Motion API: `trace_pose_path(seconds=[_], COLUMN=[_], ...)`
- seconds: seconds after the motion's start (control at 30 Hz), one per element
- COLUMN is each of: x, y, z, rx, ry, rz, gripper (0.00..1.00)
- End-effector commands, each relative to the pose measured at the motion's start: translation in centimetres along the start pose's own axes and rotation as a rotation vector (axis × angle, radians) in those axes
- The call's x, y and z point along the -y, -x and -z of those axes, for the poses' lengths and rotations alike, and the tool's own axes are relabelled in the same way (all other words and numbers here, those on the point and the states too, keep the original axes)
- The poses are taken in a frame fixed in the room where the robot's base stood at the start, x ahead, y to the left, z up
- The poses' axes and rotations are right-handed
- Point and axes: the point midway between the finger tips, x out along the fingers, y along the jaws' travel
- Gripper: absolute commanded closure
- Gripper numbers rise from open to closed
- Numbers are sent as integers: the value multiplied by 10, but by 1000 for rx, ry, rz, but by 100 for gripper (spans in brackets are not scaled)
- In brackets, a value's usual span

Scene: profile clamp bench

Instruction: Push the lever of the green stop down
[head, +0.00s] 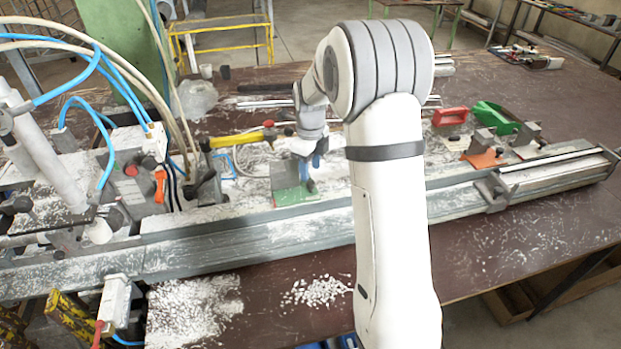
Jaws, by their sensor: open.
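A green plate-like piece (284,178) stands on the bench beside the metal rail, directly below my wrist. A green handle-shaped part (494,116) lies further right, beside a red handle (450,117). I cannot tell from this view which green part is the stop or where its lever is. My gripper (311,174) points down at the right side of the green piece, close to it. It is open. Whether it touches the piece is unclear, as the fingers are small and partly merge with it.
A long metal rail (250,240) runs across the bench, with an orange plate (484,158) near its right end. A yellow bar clamp (236,139) lies behind left. Blue and white hoses crowd the left. White chips litter the brown tabletop (500,253), mostly free at front right.

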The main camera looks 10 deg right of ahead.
Motion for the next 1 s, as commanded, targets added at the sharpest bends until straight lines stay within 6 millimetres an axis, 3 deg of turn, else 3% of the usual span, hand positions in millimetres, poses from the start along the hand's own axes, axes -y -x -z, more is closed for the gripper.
trace_pose_path(seconds=[0.23,0.77,0.87,1.0], x=[0,-2,-10,-34], y=[27,33,43,69], z=[0,2,8,27], rx=[0,2,10,27], ry=[0,20,106,357], rz=[1,2,12,43], gripper=[55,55,55,55])
